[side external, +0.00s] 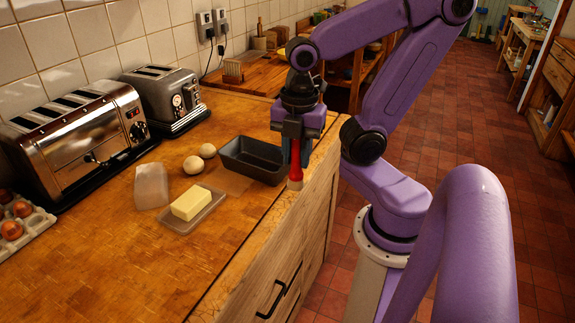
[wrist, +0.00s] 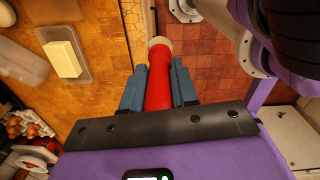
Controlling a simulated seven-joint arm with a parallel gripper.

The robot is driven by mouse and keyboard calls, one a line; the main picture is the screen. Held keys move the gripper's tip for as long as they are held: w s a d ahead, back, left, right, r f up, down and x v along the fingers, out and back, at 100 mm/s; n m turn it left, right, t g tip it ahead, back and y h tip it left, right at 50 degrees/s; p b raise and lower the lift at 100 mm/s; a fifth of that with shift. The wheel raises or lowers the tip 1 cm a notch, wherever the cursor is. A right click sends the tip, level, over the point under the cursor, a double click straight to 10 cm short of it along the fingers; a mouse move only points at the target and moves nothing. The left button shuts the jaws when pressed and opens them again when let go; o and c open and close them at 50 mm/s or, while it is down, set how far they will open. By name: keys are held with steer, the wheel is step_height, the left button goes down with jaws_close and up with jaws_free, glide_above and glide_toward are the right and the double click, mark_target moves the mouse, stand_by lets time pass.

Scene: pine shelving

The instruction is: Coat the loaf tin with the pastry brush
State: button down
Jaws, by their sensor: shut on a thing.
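The loaf tin (side external: 252,172) is a dark, empty-looking rectangular tin on the wooden counter, near its front edge. My gripper (side external: 296,155) is just right of the tin, shut on the red handle of the pastry brush (side external: 296,172). The brush hangs upright with its pale end down, close to the counter's edge. In the wrist view my gripper (wrist: 158,88) has its blue fingers on both sides of the red brush (wrist: 158,75), whose pale tip points away. The tin is not visible in the wrist view.
Butter (side external: 191,203) lies on a small tray (side external: 207,213) left of the tin. Two dough balls (side external: 193,165), a pale block-like container (side external: 151,186), an egg carton (side external: 20,228) and two toasters (side external: 88,138) stand further left. The counter's front is clear.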

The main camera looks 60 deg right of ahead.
steer(key=w+a+r, duration=0.2)
steer(key=w+a, duration=0.3)
steer(key=w, duration=0.7)
steer(key=w+a+f, duration=0.1)
steer(key=w+f, duration=0.1)
steer(key=w, duration=0.5)
steer(key=w+f, duration=0.3)
steer(key=w, duration=0.5)
steer(key=shift+s+f, duration=0.15)
steer(key=shift+f, duration=2.4)
steer(key=shift+f, duration=0.65)
step_height(320, 180, up, 7)
stand_by(0.7)
